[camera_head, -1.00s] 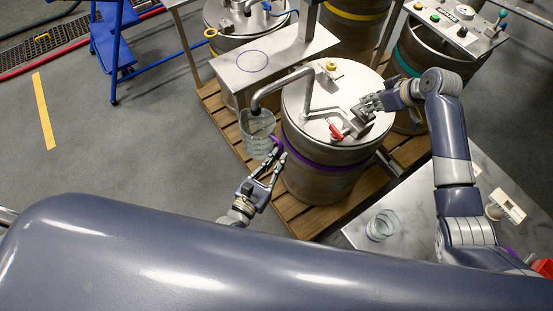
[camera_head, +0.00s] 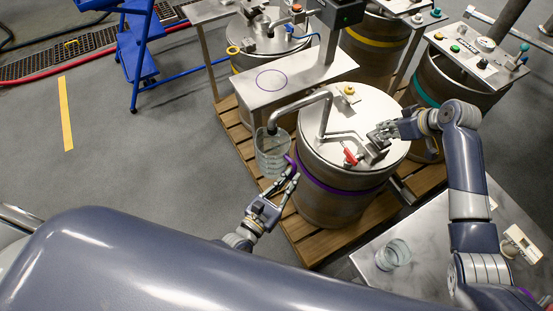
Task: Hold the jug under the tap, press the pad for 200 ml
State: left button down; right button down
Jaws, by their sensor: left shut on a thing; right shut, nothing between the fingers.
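The clear jug (camera_head: 272,158) with a purple handle (camera_head: 291,164) is upright under the tap (camera_head: 300,107), whose curved spout ends at the jug's mouth. My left gripper (camera_head: 291,178) is shut on the jug's handle. The liquid level in the jug is too small to tell. The tap comes from the lid of the steel drum (camera_head: 330,195) with a purple band. My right gripper (camera_head: 377,137) is shut and empty, low over the lid's right side, beside a small block-like fitting (camera_head: 368,155). I cannot tell whether it touches it; the pad's face is hidden.
A red-handled valve (camera_head: 350,156) and a yellow knob (camera_head: 348,90) are on the lid. A steel shelf (camera_head: 300,80) with a purple circle stands behind. A glass vessel (camera_head: 392,255) stands on the metal table (camera_head: 425,235) at lower right.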

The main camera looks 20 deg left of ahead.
jog(key=shift+f, duration=1.45)
dwell(6.5)
